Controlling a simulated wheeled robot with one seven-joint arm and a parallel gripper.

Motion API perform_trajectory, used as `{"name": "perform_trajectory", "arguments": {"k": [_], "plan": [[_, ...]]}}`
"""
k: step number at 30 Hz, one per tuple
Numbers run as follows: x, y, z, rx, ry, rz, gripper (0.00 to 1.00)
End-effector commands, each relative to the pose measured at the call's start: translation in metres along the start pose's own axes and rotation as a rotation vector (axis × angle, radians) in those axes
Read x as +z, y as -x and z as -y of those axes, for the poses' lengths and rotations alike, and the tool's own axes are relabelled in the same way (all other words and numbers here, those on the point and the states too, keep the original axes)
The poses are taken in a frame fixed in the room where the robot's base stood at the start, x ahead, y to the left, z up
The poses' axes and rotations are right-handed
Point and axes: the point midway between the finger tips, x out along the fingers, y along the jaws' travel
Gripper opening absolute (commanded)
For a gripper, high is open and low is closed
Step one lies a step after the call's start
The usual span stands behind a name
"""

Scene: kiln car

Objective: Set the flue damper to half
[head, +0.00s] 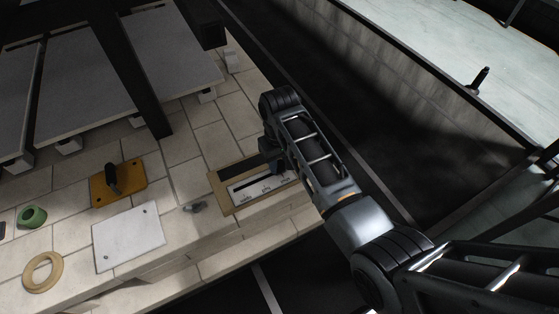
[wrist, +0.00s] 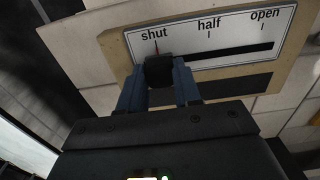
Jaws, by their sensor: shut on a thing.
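The flue damper is a tan plate (wrist: 112,48) with a white label panel (wrist: 183,40) reading shut, half and open above a dark slot (wrist: 235,51). In the head view, the damper plate (head: 220,196) lies on the brick deck, partly hidden by my arm. A dark damper knob (wrist: 159,71) sits at the shut mark, just below a thin red line. My gripper (wrist: 160,88) has its two blue fingers on either side of the knob, shut on it. The fingertips are hidden from the head view by my arm.
To the left on the brick deck lie an orange plate with a black handle (head: 118,184), a white board (head: 128,237), a tan ring (head: 42,272) and a green ring-like piece (head: 32,217). Grey slabs (head: 120,75) and a dark post (head: 130,75) stand behind.

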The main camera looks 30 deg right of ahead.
Motion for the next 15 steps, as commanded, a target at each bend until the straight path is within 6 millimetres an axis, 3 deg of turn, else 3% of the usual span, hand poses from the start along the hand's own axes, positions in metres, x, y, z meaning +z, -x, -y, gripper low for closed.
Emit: {"name": "perform_trajectory", "arguments": {"k": [6, 15], "plan": [[0.0000, 0.0001, 0.0000, 0.000, 0.000, 0.000, 0.00], [-0.0001, 0.0010, 0.0023, 0.000, 0.001, 0.000, 0.00]]}}
